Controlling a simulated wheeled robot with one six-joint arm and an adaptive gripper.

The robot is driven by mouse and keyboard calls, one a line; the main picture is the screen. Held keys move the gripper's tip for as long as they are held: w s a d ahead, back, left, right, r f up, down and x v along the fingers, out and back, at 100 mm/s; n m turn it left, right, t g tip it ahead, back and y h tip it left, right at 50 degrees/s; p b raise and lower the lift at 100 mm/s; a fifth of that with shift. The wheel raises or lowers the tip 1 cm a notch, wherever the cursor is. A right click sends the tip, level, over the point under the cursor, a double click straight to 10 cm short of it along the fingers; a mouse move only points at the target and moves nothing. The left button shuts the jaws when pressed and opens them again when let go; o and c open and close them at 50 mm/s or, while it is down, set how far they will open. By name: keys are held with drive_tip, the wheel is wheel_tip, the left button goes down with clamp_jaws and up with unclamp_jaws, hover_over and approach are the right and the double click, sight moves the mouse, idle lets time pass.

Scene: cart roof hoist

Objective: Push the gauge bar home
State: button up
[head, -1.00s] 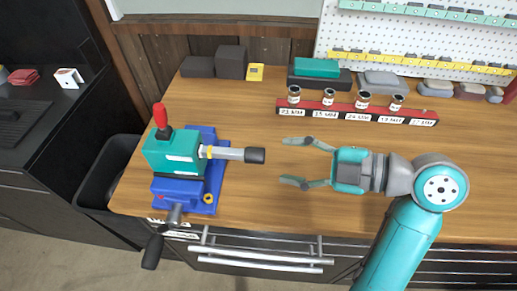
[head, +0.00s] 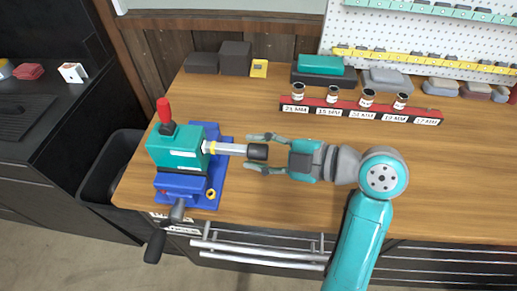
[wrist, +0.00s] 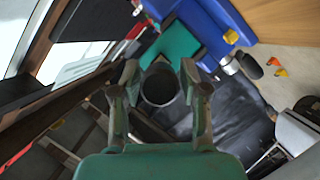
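The gauge bar (head: 231,149) is a grey bar with a yellow ring and a black end cap (head: 258,152). It sticks out to the right from the teal block (head: 178,148) on the blue vise (head: 196,190). My gripper (head: 262,153) is open, with one finger on each side of the black cap in the head view. In the wrist view the round dark cap (wrist: 159,86) lies between my fingertips (wrist: 160,80). I cannot tell whether the fingers touch it. How far the bar runs inside the block is hidden.
A red rack (head: 358,109) with several small jars stands behind my gripper. Dark blocks (head: 235,55) and a yellow box (head: 259,68) sit at the back. A red handle (head: 165,111) rises from the teal block. The wooden bench between vise and rack is clear.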

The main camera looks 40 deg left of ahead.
sight(247, 151)
clamp_jaws()
drive_tip(key=shift+s+a, duration=0.55)
drive_tip(key=shift+a, duration=0.3)
drive_tip(key=shift+s+a, duration=0.5)
drive_tip(key=shift+a, duration=0.35)
drive_tip(key=o, duration=0.5)
unclamp_jaws()
drive_tip(key=shift+d, duration=0.1)
drive_tip(key=v, duration=1.1)
drive_tip(key=shift+w+d, duration=0.15)
drive_tip(key=shift+d, duration=0.25)
